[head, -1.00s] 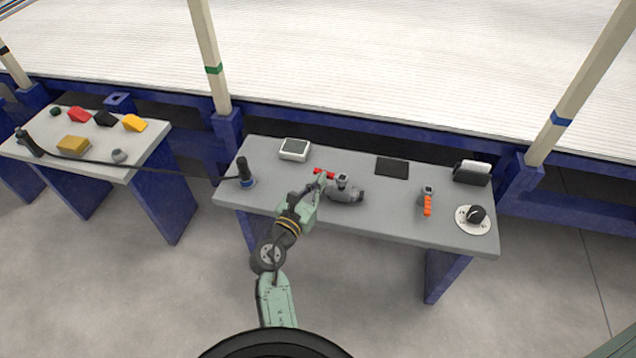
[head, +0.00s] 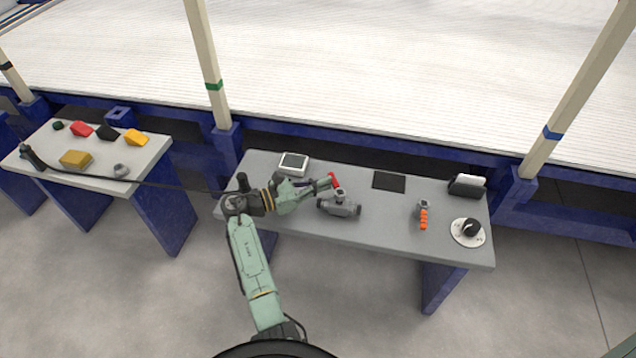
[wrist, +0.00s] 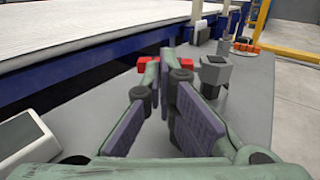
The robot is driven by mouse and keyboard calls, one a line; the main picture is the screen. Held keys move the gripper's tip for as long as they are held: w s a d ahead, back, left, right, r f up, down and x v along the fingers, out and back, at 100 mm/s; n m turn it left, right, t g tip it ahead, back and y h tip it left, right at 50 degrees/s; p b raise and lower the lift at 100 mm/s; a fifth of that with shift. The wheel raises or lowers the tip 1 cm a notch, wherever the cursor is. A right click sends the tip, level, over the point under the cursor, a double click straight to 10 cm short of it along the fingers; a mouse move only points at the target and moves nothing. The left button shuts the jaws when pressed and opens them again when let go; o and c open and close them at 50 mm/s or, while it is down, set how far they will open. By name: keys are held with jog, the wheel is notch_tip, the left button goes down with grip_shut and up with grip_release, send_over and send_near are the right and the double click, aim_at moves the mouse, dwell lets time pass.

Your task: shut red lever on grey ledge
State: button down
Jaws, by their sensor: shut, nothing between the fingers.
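A grey valve (head: 340,208) lies on the grey ledge (head: 385,230), left of its middle. Its red lever (head: 334,180) rises at the valve's back side and looks short from the head view. My gripper (head: 329,184) is shut and empty, its tips close against the lever from the left. In the wrist view my gripper (wrist: 160,66) has its fingertips in front of the red lever (wrist: 186,64), which shows on both sides of them and is partly hidden. I cannot tell whether they touch. The grey valve (wrist: 214,70) stands to the right there.
A white box with a dark screen (head: 293,163) stands behind my wrist. A black pad (head: 389,182), an orange-handled valve (head: 424,214), a dial on a white disc (head: 467,231) and a dark holder (head: 467,185) lie to the right. A side table (head: 145,165) holds coloured blocks.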

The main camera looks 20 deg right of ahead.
jog(key=shift+w+d+r+p, duration=0.1)
jog(key=shift+w+d+p, duration=0.1)
jog(key=shift+d+p, duration=0.35)
jog(key=shift+w+d+r+p, duration=0.1)
jog(key=shift+w+d+p, duration=0.05)
jog(key=shift+d+p, duration=0.35)
jog(key=shift+w+d+f+p, duration=0.15)
jog(key=shift+d+p, duration=0.2)
jog(key=shift+p, duration=0.2)
jog(key=shift+d, duration=0.15)
jog(key=a, duration=1.2)
jog(key=shift+s, duration=0.25)
